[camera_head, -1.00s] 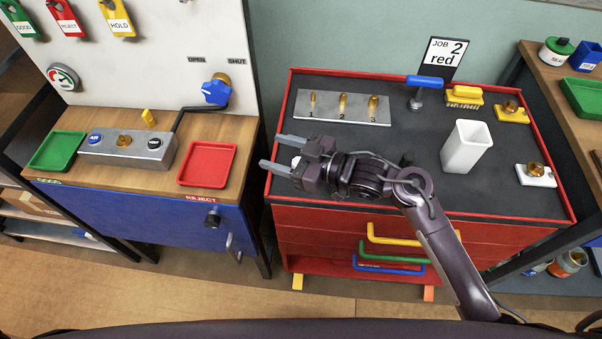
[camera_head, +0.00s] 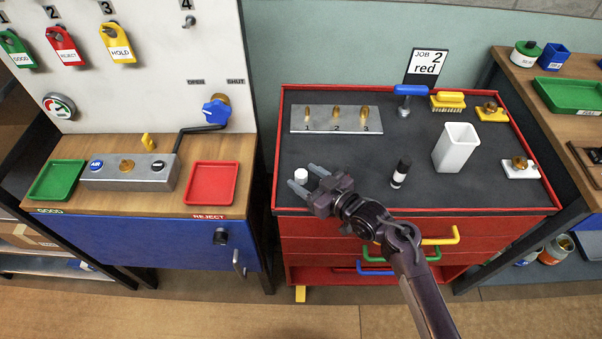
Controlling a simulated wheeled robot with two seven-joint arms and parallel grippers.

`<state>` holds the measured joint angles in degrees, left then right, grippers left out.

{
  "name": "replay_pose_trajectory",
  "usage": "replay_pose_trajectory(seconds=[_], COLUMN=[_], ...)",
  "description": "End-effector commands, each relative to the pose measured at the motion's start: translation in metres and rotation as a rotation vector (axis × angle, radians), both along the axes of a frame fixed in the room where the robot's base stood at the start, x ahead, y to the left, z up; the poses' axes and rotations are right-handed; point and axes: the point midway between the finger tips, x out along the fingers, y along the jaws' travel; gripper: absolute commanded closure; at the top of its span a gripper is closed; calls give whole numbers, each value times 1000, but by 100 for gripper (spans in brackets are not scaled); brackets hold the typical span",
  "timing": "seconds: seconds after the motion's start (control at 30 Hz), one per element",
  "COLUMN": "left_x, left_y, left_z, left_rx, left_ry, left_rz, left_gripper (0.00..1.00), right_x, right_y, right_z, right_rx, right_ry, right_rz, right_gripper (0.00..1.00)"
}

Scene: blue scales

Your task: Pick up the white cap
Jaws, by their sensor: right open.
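The white cap (camera_head: 300,175) is a small white cylinder on the dark top of the red drawer cabinet, near its front left. My right gripper (camera_head: 307,179) is open, reaching in from the lower right. Its two fingers point up and left at the cap, one fingertip on either side of its near part in the picture. I cannot tell whether they touch it or are above it. My left gripper is out of view.
A black-and-white bottle (camera_head: 401,173) stands right of my gripper. A white square cup (camera_head: 456,147) stands further right. A metal plate (camera_head: 337,119) with three brass pieces lies behind. The cabinet's red rim (camera_head: 420,211) borders the top.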

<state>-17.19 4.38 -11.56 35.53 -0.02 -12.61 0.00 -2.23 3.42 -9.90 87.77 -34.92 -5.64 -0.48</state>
Motion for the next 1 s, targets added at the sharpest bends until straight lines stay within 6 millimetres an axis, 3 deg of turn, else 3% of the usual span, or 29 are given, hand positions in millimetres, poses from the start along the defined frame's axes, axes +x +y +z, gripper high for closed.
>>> replay_pose_trajectory(seconds=[0.3,0.67,1.0], left_x=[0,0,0], left_y=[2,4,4], left_z=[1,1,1], left_rx=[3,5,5], left_ry=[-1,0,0], left_rz=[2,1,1], left_gripper=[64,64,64], right_x=[4,4,4], right_y=[5,4,4], right_z=[-2,-2,0], right_rx=[0,0,-1], right_ry=[0,0,-1], right_rz=[1,1,1], right_gripper=[47,93,97])
